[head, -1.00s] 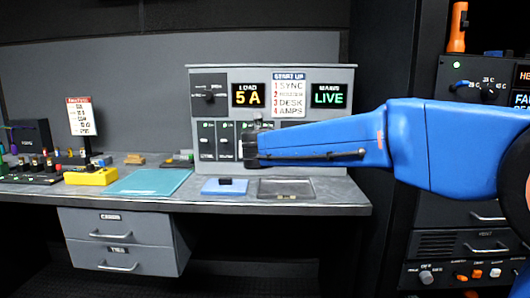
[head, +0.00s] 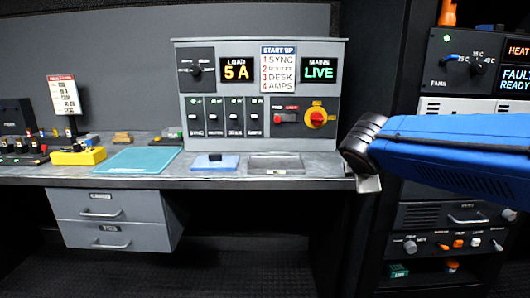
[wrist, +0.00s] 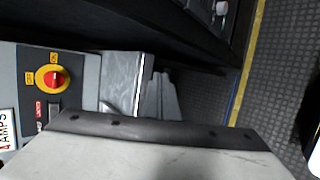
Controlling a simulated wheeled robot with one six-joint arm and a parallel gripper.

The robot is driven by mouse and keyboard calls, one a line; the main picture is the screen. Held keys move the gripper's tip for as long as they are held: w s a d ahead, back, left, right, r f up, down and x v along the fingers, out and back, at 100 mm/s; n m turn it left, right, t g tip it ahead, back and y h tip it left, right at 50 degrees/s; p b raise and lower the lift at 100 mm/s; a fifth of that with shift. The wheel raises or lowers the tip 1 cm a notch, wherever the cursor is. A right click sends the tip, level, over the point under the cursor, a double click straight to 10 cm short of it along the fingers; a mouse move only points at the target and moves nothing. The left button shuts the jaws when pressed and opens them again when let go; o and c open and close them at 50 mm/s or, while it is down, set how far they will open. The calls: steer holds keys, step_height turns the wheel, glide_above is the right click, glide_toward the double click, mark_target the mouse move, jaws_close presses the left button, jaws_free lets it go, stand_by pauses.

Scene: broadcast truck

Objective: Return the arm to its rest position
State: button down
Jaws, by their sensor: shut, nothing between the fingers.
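My blue arm (head: 450,148) reaches in from the right edge of the head view, in front of the rack. Its dark wrist end is by the desk's right end. My gripper (head: 369,184) shows there only as a small grey piece below the wrist, partly hidden. In the wrist view my gripper (wrist: 161,76) shows as narrow grey fingers, shut and empty, beyond a pale block with a black edge. It points past the desk corner, over dark floor.
The desk (head: 330,172) carries a start-up panel (head: 260,95) with a red and yellow rotary switch (head: 316,117). A rack (head: 470,190) with knobs and buttons stands close on the right. Drawers (head: 110,220) hang under the desk at left. Open floor lies below.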

steer(key=s+d+f+m+g+y, duration=0.1)
steer(key=s+f+m+g, duration=0.1)
steer(key=s+f+m, duration=0.6)
steer(key=s+d+f+m+g+y, duration=0.2)
steer(key=s+f+m, duration=0.6)
steer(key=s, duration=1)
steer(key=shift+s+m+y, duration=0.15)
steer(key=shift+m+y, duration=0.15)
steer(key=shift+m, duration=0.1)
